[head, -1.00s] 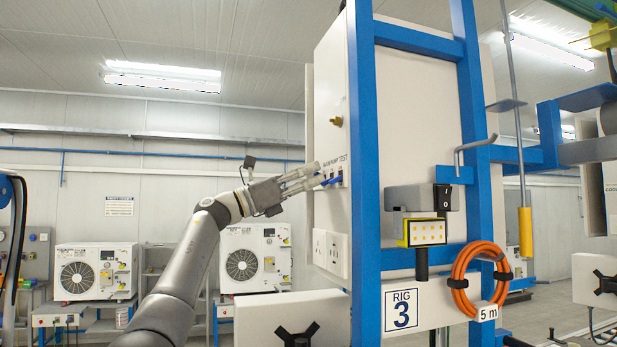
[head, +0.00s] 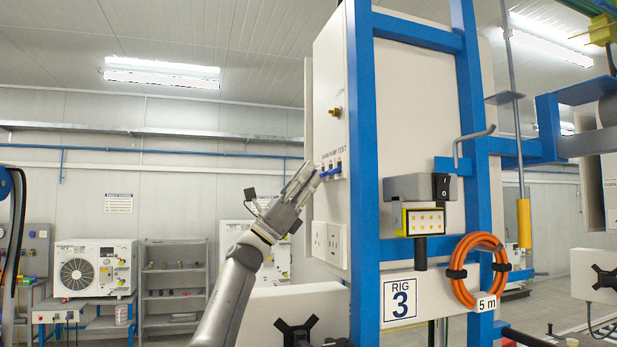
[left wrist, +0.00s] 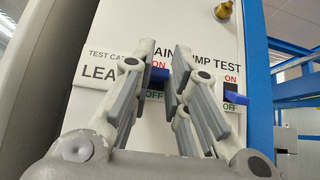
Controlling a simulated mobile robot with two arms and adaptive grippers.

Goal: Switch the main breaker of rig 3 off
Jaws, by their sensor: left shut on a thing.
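The rig 3 panel (head: 330,215) is a white cabinet side in a blue frame. In the left wrist view, the main breaker's blue lever (left wrist: 153,78) sits between the fingers of my left gripper (left wrist: 165,72), which is shut on it. An ON label shows just above this lever and an OFF label below; its exact position is partly hidden by the fingers. In the head view my left gripper (head: 308,176) reaches up to the breaker row. My right gripper is not in view.
Sockets (head: 328,240) are below the breakers. A brass fitting (left wrist: 224,10) is above them. Free space lies left of the panel.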

